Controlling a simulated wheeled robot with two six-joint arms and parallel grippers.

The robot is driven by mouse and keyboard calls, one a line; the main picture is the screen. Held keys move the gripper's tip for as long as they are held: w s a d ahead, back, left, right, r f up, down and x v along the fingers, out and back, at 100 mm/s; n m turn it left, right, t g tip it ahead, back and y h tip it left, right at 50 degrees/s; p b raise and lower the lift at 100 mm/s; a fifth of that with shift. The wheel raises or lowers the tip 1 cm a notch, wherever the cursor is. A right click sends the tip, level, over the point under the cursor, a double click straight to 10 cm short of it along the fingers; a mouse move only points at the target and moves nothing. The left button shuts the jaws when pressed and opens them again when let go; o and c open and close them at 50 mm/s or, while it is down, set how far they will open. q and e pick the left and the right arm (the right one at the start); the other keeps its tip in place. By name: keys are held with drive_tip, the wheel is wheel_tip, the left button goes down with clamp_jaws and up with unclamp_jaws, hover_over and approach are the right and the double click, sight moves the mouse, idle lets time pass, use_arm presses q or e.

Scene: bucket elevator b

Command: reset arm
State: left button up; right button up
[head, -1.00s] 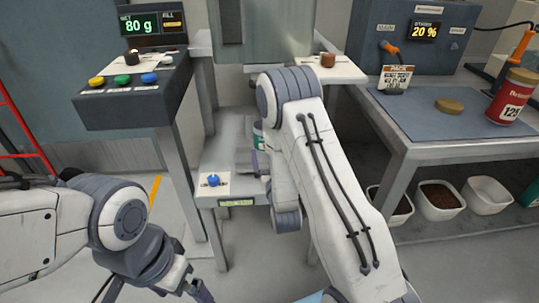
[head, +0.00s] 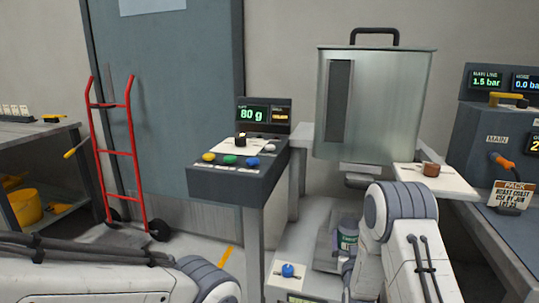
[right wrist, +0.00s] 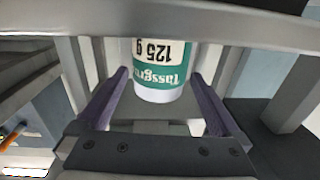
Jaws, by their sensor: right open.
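My right gripper (right wrist: 158,80) is open in the right wrist view, its two purple fingers apart. A white and green can (right wrist: 163,62) marked 125 g appears upside down between and beyond the fingers; I cannot tell whether they touch it.
The steel hopper (head: 385,105) hangs above the can. A button console (head: 238,178) reads 80 g, and a blue knob (head: 288,270) sits on the platform. A red hand truck (head: 133,155) stands by the door. A bench (head: 520,235) is at right.

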sight(349, 240)
drive_tip(key=w, duration=0.1)
drive_tip(key=w+b, duration=0.1)
drive_tip(key=w+f, duration=0.1)
drive_tip(key=shift+w+d+f, duration=0.1)
drive_tip(key=shift+w+d, duration=0.1)
drive_tip(key=shift+d, duration=0.2)
drive_tip(key=shift+f+b, duration=0.15)
drive_tip(key=shift+b, duration=0.2)
drive_tip(key=shift+r+p, duration=0.35)
drive_tip(key=shift+f, duration=0.1)
